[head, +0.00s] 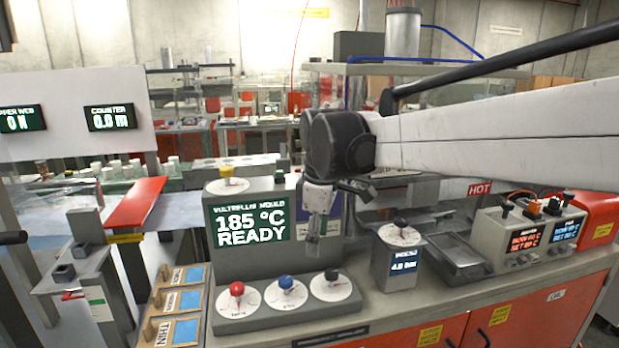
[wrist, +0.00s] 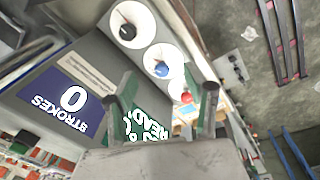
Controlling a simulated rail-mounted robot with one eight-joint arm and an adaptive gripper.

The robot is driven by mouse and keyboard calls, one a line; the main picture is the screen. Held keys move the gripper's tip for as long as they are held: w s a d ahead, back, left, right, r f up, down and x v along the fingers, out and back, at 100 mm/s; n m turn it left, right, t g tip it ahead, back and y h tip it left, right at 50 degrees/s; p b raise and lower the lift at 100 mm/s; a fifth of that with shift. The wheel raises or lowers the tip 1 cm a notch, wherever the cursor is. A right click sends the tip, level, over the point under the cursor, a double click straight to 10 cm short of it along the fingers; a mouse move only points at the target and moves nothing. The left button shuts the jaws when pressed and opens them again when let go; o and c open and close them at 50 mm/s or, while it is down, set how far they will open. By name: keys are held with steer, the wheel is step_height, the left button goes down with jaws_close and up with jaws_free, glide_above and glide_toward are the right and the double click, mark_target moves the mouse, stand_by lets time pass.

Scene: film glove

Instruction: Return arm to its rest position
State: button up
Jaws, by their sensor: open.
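My white arm (head: 490,128) reaches in from the right, over the bench. My gripper (head: 316,238) hangs from its dark end joint, pointing down in front of the right side of the mould control box (head: 287,262). In the wrist view the two fingers of my gripper (wrist: 168,90) stand apart with nothing held between them. The box's panel reads 185 °C READY (head: 250,226). Its black, blue and red knobs (wrist: 162,69) lie beyond the fingers in the wrist view. Whether the fingers touch the box cannot be told.
A grey box with a black knob (head: 400,250) stands right of my gripper, with a metal tray (head: 455,254) beside it. Controllers with red and blue readouts (head: 530,235) are farther right. Wooden sample holders (head: 178,312) lie at the left. Open space shows above the bench front.

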steer(key=s+d+m+t, duration=0.2)
steer(key=s+d+m, duration=0.5)
steer(key=s+d, duration=0.4)
steer(key=s+d+f+m+t, duration=0.1)
steer(key=s+d+f+m, duration=0.2)
steer(key=s, duration=0.3)
steer(key=s+d+f+m+t, duration=0.2)
steer(key=s+d+f+m, duration=0.1)
steer(key=s+d+m, duration=0.2)
steer(key=shift+s+f+t, duration=0.2)
steer(key=shift+s+t, duration=0.1)
steer(key=shift+s, duration=0.35)
